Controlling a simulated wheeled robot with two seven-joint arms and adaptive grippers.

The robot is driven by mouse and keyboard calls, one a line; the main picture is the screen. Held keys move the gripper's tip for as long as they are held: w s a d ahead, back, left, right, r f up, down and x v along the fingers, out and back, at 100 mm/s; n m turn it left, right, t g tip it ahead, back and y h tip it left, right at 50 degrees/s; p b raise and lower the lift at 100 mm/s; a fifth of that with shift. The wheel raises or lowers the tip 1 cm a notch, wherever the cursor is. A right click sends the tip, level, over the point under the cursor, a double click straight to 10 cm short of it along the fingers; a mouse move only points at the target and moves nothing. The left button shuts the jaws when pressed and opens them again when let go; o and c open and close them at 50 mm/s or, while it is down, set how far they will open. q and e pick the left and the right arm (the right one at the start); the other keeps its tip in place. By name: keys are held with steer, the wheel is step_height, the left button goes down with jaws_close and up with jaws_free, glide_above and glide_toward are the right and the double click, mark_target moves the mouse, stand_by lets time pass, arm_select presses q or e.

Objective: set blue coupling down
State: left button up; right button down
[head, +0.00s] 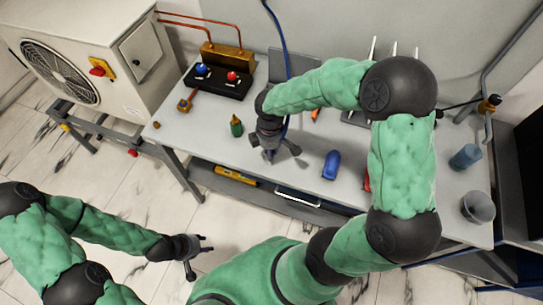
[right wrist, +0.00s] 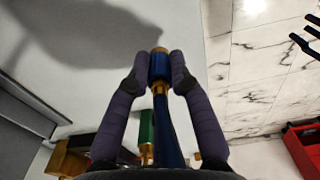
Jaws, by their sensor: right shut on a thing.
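My right gripper (head: 277,156) is over the front middle of the grey workbench (head: 225,148). In the right wrist view its two fingers (right wrist: 160,72) are shut on the blue coupling (right wrist: 159,66), a short blue cylinder with brass ends. A blue hose (right wrist: 166,130) runs from the coupling back between the fingers. In the head view the hose (head: 283,42) hangs from above and passes behind my right arm; the gripper mostly hides the coupling there. I cannot tell whether the coupling touches the bench. My left gripper (head: 198,256) is open and empty, low in front of the bench.
A manifold with blue and red knobs (head: 218,82) stands at the back left. A blue cup (head: 465,157) and grey cup (head: 478,207) stand at the right.

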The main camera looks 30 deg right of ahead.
steer(key=shift+d+f+b, duration=0.15)
steer(key=shift+f+b, duration=0.2)
steer(key=shift+f, duration=0.55)
steer(key=shift+d+f+b, duration=0.15)
steer(key=shift+f+b, duration=0.2)
steer(key=shift+f, duration=0.55)
steer(key=shift+f, duration=0.2)
steer(key=c, duration=1.1)
jaws_free()
steer(key=shift+r, duration=0.15)
steer(key=shift+w+r, duration=0.1)
steer(key=shift+r, duration=0.25)
step_height(320, 180, up, 11)
steer(key=p, duration=0.4)
steer(key=shift+r, duration=0.2)
